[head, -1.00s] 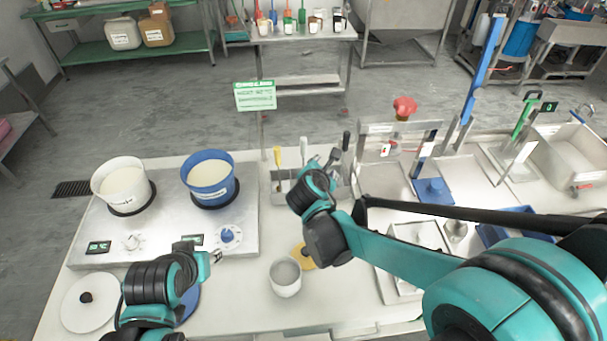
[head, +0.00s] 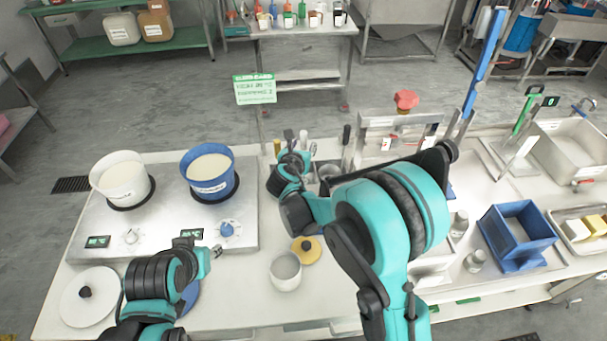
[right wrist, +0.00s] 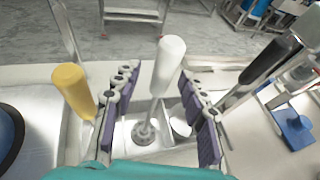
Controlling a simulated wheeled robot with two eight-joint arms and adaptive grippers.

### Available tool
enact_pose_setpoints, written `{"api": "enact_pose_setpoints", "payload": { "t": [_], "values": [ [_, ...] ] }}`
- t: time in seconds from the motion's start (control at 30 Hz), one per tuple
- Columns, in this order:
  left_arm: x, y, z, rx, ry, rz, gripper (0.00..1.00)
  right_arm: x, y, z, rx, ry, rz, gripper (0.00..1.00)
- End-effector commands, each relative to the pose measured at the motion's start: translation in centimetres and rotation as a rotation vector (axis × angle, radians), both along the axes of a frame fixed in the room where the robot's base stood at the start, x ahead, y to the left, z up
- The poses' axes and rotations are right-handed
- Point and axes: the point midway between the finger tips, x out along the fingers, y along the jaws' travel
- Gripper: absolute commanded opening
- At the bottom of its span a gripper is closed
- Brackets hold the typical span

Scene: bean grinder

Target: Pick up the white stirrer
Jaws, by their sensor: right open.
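The white stirrer (right wrist: 168,66) stands upright with its handle between the two spread fingers of my right gripper (right wrist: 160,82). Its lower end reaches down into a metal holder. The fingers are open, with a gap visible on both sides of the stirrer. In the head view, only the top of the white handle (head: 303,136) shows beside my right gripper (head: 308,152); my arm hides the rest. My left gripper (head: 214,254) is over the front edge of the hot plate, and its fingers are too small to judge.
A yellow-handled tool (right wrist: 73,86) stands left of the fingers and a black-handled one (right wrist: 270,60) right. A white pot (head: 122,178) and a blue pot (head: 210,174) sit on the hot plate (head: 165,222). A grey-white cup (head: 286,272) stands in front.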

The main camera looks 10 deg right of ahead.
Motion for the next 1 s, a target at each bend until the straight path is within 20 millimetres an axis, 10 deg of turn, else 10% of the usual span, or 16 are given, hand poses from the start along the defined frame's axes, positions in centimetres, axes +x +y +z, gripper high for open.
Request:
{"api": "enact_pose_setpoints", "payload": {
  "t": [0.27,0.43,0.77,1.0],
  "values": [
    [0.0,0.0,-0.1,0.000,0.000,0.000,0.37,0.7,-0.3,-0.2,0.001,0.000,0.001,0.42],
    [0.0,0.0,-0.1,0.000,0.000,0.000,0.37,0.7,-0.2,-0.2,0.001,0.000,0.001,0.00],
    [0.0,0.0,-0.1,0.000,0.000,0.000,0.37,0.7,-0.2,-0.1,0.001,0.000,0.000,0.00],
    [0.0,0.0,1.4,0.000,0.000,0.000,0.37,0.6,-0.3,3.6,0.001,0.000,0.000,0.00]
  ]
}}
